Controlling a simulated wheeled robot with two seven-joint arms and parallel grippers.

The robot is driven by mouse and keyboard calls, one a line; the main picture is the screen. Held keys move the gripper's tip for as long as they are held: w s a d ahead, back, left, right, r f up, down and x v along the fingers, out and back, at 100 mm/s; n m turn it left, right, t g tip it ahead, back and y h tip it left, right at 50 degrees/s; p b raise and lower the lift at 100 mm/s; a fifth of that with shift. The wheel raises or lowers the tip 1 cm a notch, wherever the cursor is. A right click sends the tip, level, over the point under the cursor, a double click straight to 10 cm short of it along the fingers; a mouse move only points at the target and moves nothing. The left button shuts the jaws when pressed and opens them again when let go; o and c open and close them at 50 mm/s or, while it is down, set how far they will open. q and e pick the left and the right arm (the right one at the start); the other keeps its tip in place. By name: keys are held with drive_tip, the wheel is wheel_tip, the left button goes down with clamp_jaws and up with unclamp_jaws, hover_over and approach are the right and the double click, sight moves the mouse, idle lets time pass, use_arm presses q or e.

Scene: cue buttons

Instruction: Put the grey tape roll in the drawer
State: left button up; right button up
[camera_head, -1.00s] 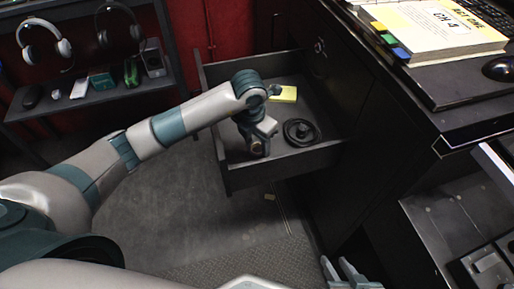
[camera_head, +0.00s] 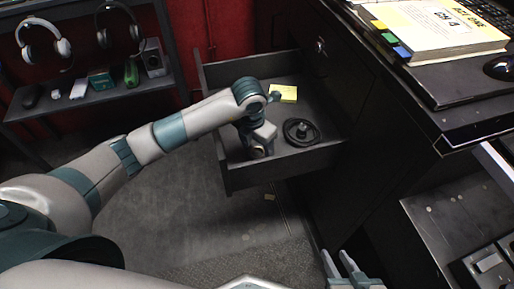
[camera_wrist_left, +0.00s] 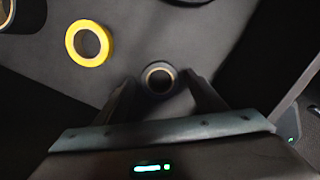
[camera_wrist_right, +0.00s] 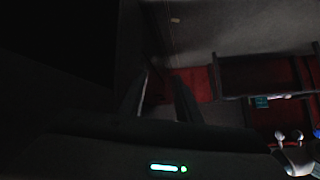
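My left gripper (camera_head: 260,150) reaches down inside the open drawer (camera_head: 285,162), near its front left corner. In the left wrist view its two fingers (camera_wrist_left: 162,88) stand apart, with a small dark roll with a pale inner ring, likely the grey tape roll (camera_wrist_left: 160,68), between their tips. Gaps seem to show on both sides of the roll; shadow hides whether anything touches. A yellow ring-shaped roll (camera_wrist_left: 88,43) lies beside it to the upper left. My right gripper (camera_head: 340,266) is at the bottom of the head view, fingers apart and empty.
The drawer also holds a yellow pad (camera_head: 283,94) and a black round item (camera_head: 302,132). A shelf (camera_head: 90,95) with headphones stands at the left.

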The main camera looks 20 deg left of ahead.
drive_tip(key=shift+a, duration=0.1)
use_arm(q)
drive_tip(key=shift+r, duration=0.4)
wheel_tip(320, 180, up, 11)
drive_tip(key=s+p, duration=0.1)
drive_tip(key=shift+s+a+r, duration=0.2)
drive_tip(key=shift+a, duration=0.1)
use_arm(e)
drive_tip(key=shift+s+d+f+g+h, duration=0.4)
drive_tip(key=shift+s+d+f+g, duration=0.4)
drive_tip(key=shift+s+d+g, duration=0.25)
drive_tip(key=shift+a, duration=0.1)
